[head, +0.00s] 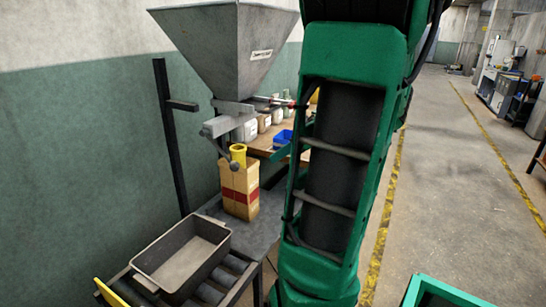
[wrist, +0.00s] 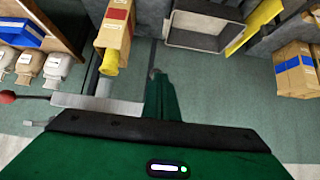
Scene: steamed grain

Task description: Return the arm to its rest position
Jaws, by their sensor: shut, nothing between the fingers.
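My green arm (head: 340,150) stands upright across the middle of the head view, in front of the hopper's right side. Its end is hidden there. In the wrist view my gripper (wrist: 155,76) shows as narrow green fingers together, with nothing between them. The grey hopper (head: 225,45) hangs on a black post left of my arm. Its lever with a red knob (wrist: 8,97) shows at the left of the wrist view, left of my gripper and apart from it.
A cardboard box with a red band (head: 240,190) and yellow spout stands under the hopper. A grey tray (head: 185,255) sits on rollers at front left. A shelf (head: 270,145) holds sacks and a blue bin (head: 283,138).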

